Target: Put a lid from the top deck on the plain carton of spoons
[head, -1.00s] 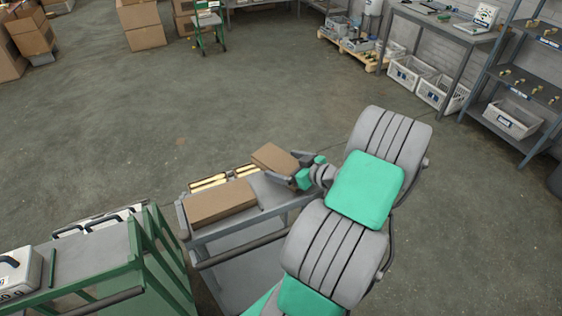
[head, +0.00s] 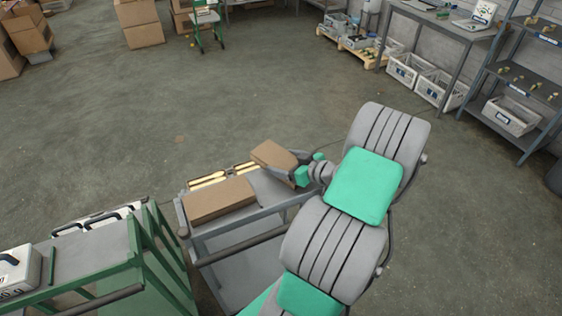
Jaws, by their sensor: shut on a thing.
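My gripper (head: 297,171) is shut on a brown cardboard lid (head: 271,154) and holds it at the back of the grey trolley's top deck (head: 271,190). The lid looks slightly tilted. Behind the near brown cardboard piece, pale wooden spoons (head: 207,181) lie along the deck's far edge. More pale wood (head: 244,168) shows just left of the held lid. The lid and the near cardboard hide much of the carton or cartons there, so I cannot tell which is plain or whether the lid touches one. The near cardboard (head: 219,200) lies flat at the deck's front left.
A green trolley (head: 92,252) with white, black-handled cases (head: 18,272) stands close on the left. My arm covers the right side of the grey trolley. Open floor lies beyond it. Shelving (head: 515,85) and a workbench (head: 440,25) stand at the back right.

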